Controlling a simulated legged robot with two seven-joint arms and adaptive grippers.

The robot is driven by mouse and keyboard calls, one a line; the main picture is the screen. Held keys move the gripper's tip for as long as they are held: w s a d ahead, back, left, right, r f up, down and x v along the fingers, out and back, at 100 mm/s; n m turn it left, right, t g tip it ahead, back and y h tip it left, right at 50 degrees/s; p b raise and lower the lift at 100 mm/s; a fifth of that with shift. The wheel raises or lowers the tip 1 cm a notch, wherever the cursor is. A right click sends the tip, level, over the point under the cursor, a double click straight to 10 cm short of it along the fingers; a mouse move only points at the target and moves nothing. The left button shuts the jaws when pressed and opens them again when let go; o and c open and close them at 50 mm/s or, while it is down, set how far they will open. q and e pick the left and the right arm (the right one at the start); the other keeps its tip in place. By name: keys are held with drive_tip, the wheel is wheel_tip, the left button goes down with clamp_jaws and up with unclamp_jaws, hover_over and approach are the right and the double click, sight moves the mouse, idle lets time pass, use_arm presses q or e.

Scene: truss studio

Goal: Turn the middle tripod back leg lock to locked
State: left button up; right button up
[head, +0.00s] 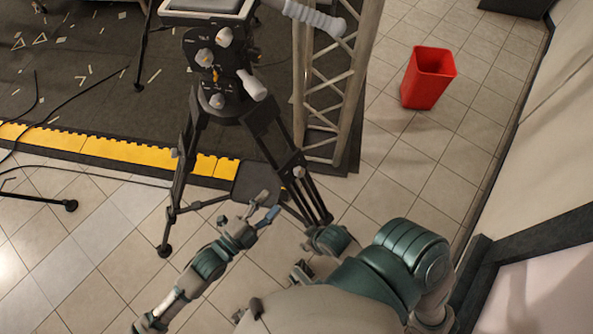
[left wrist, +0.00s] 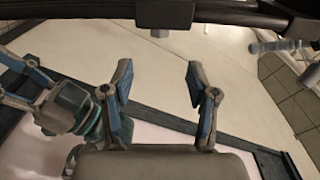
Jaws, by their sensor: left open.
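The black tripod (head: 260,120) stands upright at the centre of the head view, legs spread. A pale knob (head: 298,171) sits on its right leg. In the left wrist view a dark bar (left wrist: 90,12) crosses the top, with a block (left wrist: 165,13) and a small pale knob (left wrist: 160,33) under it. I cannot tell which lock this is or its setting. My left gripper (head: 264,208) is near the tripod's lower legs. Its blue-padded fingers (left wrist: 158,82) are spread and empty, apart from the bar. My right gripper (head: 301,272) is low, partly hidden by my arm.
A pale lattice truss (head: 330,90) stands right behind the tripod. A red bin (head: 428,78) is farther right on the tiles. A dark mat with a yellow edge (head: 110,149) lies left, with cables. The tiled floor between bin and truss is clear.

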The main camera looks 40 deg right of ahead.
sight(300, 173)
use_arm(q)
drive_tip(key=d, duration=0.4)
drive_tip(key=w+d, duration=0.1)
drive_tip(key=d, duration=0.2)
drive_tip(key=w+d, duration=0.1)
drive_tip(key=d, duration=0.3)
drive_tip(key=shift+d+f, duration=0.1)
drive_tip(key=shift+d, duration=0.2)
drive_tip(key=shift+w+d, duration=0.1)
drive_tip(key=shift+d, duration=0.55)
use_arm(e)
drive_tip(key=shift+w+a+t, duration=0.15)
drive_tip(key=shift+w+t, duration=0.35)
drive_tip(key=shift+w, duration=0.5)
use_arm(q)
drive_tip(key=shift+c, duration=0.5)
clamp_jaws()
use_arm(e)
drive_tip(key=shift+s, duration=0.1)
